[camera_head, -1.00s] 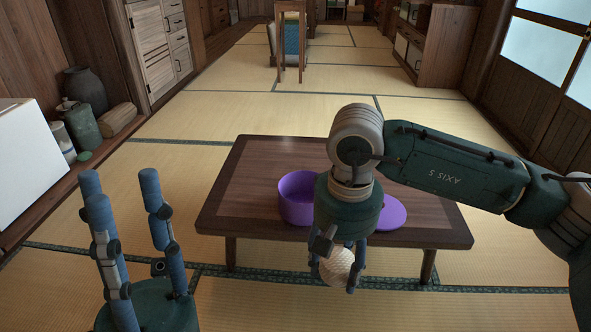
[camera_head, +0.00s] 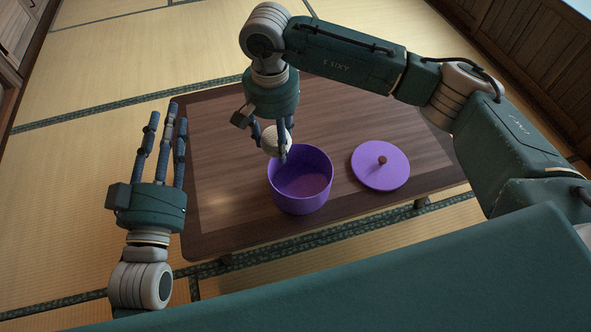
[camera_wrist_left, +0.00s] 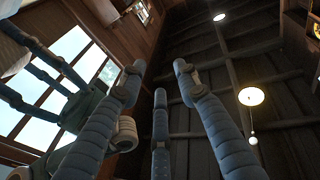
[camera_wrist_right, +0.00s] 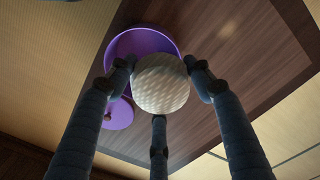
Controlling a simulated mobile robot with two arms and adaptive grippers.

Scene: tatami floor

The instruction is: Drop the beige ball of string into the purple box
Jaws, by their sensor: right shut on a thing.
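The beige ball of string (camera_head: 272,140) is held in my right gripper (camera_head: 272,148), whose fingers are shut around it. In the head view it hangs just behind and above the far-left rim of the purple box (camera_head: 301,190). The box is open and stands on the table. In the right wrist view the ball (camera_wrist_right: 161,84) covers part of the box (camera_wrist_right: 128,42) below it. My left gripper (camera_head: 165,125) is open and empty, pointing up left of the table. Its spread fingers show against the ceiling in the left wrist view (camera_wrist_left: 165,85).
A low dark wooden table (camera_head: 225,200) stands on the tatami floor. The purple lid (camera_head: 372,172) with a brown knob lies on the table to the right of the box. The table top left of the box is clear.

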